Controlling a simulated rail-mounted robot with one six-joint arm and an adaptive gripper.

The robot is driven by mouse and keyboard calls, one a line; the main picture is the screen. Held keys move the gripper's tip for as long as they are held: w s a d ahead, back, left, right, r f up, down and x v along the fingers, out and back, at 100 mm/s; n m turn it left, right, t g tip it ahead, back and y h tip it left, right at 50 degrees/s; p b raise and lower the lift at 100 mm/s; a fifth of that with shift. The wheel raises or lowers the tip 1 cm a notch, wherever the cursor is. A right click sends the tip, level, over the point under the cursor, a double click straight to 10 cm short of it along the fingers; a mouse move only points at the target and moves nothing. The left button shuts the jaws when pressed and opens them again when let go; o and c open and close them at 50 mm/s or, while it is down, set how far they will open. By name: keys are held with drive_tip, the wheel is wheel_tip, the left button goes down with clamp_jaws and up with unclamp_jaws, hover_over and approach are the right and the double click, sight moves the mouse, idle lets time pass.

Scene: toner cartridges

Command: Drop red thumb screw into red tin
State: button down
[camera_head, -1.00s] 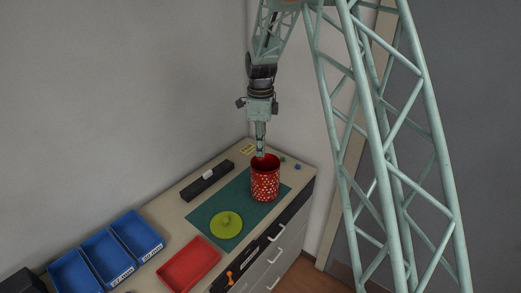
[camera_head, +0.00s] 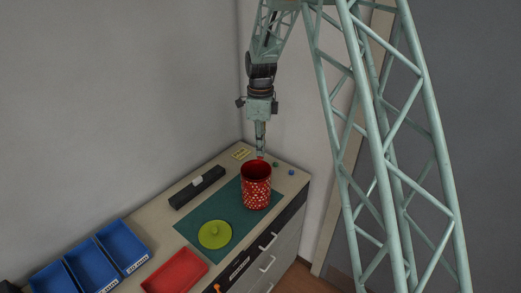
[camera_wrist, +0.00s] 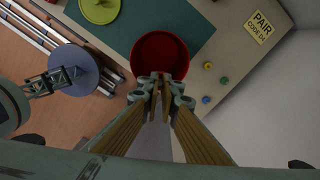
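The red tin (camera_head: 257,190), with pale spots, stands upright and open on the green mat (camera_head: 197,218). In the wrist view I look down into the tin (camera_wrist: 160,50). My gripper (camera_head: 261,154) points down, just above and behind the tin in the head view. In the wrist view its fingertips (camera_wrist: 160,80) are close together, over the tin's near rim. I cannot make out the red thumb screw clearly. A tiny reddish spot shows by the fingertips in the head view, but I cannot tell whether it is the screw or whether the fingers grip anything.
Small yellow (camera_wrist: 207,65), green (camera_wrist: 223,80) and blue (camera_wrist: 205,99) pieces lie beside the tin. A yellow-green lid (camera_head: 214,234) lies on the mat. A black bar (camera_head: 197,187), red tray (camera_head: 174,271) and blue bins (camera_head: 124,247) stand along the bench.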

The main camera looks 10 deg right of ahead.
drive_tip(key=shift+f, duration=0.15)
drive_tip(key=shift+f+b, duration=1.1)
drive_tip(key=shift+f, duration=1.75)
drive_tip(key=c, duration=2.9)
unclamp_jaws()
drive_tip(key=shift+o, duration=0.2)
drive_tip(key=shift+r, duration=0.1)
drive_tip(key=shift+r, duration=5.9)
